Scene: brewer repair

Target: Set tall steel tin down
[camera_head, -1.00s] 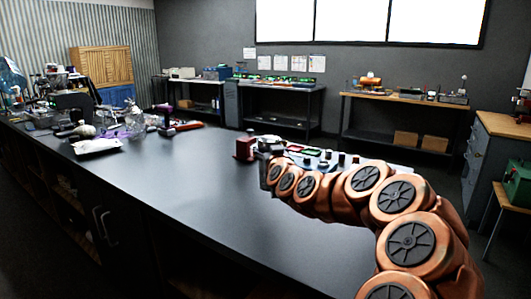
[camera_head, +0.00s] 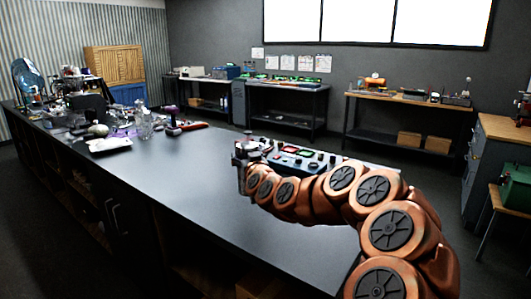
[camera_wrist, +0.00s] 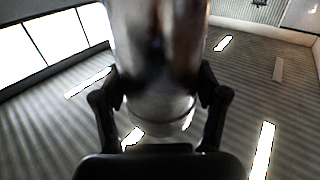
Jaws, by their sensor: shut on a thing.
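The tall steel tin (camera_wrist: 157,60) is a shiny grey cylinder between the two fingers of my gripper (camera_wrist: 160,112) in the wrist view. The fingers press on both sides of it, and its upper part in that picture runs out of frame. In the head view my gripper (camera_head: 243,170) is above the dark bench top (camera_head: 185,195), and a small silvery part of the tin (camera_head: 247,146) shows at its end. I cannot tell whether the tin touches the bench.
A panel with red and green buttons (camera_head: 310,160) lies on the bench just right of and behind my gripper. A white tray (camera_head: 110,145), a glass vessel (camera_head: 144,124) and a purple-and-dark tool (camera_head: 172,120) crowd the far left. The bench between is clear.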

